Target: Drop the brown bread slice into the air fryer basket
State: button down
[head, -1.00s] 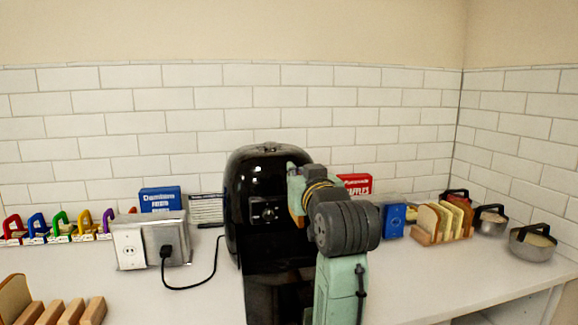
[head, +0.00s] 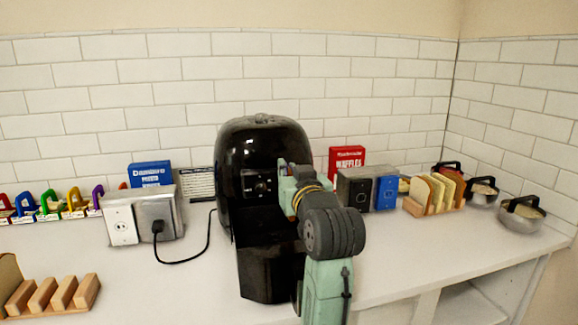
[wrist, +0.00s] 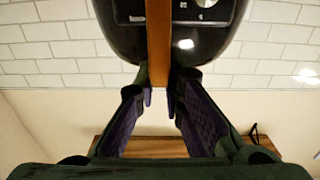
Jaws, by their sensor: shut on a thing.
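The brown bread slice (wrist: 158,48) shows edge-on in the wrist view, upright between my fingertips. My gripper (wrist: 159,88) is shut on it. In the head view the slice is mostly hidden by my wrist, and the gripper shows only in part, in front of the right side of the black air fryer (head: 262,150). The air fryer basket (head: 270,275) is a black drawer pulled out toward me, below and left of my gripper. Its inside is dark. The air fryer's front panel also shows behind the slice in the wrist view.
A grey outlet box (head: 145,215) with a black cord stands left of the fryer. A slotted wooden rack (head: 55,296) is front left. The counter between is clear.

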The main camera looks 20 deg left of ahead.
jog(key=c, duration=1.6)
grip_release()
jog(key=v, duration=1.2)
